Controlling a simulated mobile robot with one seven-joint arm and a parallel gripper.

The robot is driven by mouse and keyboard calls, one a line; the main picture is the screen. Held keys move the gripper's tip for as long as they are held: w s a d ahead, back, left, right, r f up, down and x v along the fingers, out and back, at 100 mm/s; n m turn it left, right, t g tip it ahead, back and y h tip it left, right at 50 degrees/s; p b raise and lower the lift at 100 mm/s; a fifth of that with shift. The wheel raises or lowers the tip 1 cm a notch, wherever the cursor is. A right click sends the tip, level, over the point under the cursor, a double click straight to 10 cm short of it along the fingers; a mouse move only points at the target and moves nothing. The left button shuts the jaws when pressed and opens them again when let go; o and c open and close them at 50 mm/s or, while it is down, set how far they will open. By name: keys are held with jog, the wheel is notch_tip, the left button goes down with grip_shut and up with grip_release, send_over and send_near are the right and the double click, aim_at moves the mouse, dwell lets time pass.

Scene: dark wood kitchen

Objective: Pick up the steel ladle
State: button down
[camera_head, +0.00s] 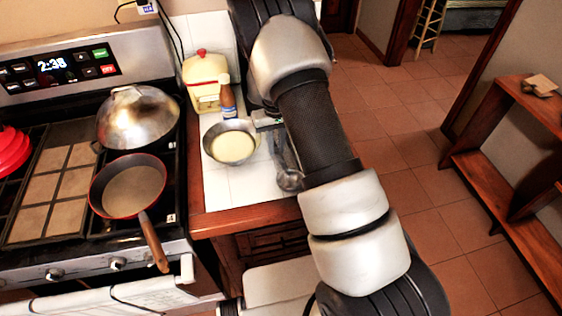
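The steel ladle (290,179) shows at the front right of the white tiled counter, with its round bowl close to the wooden edge. Its handle seems to run up and back toward my gripper, partly hidden by my arm. My gripper (268,119) is mostly hidden behind my arm, just right of a metal bowl. Only a small part of it shows, near the upper end of the ladle. I cannot tell whether its fingers are open or touch the ladle.
A metal bowl (231,143) with pale contents stands left of the ladle. Behind it are a brown bottle (228,101) and a cream canister (205,80) with a red knob. The stove at left holds a frying pan (130,187) and a domed lid (138,117).

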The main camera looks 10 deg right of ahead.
notch_tip(320, 180, up, 10)
jog(key=shift+b, duration=0.4)
dwell(0.3)
dwell(0.6)
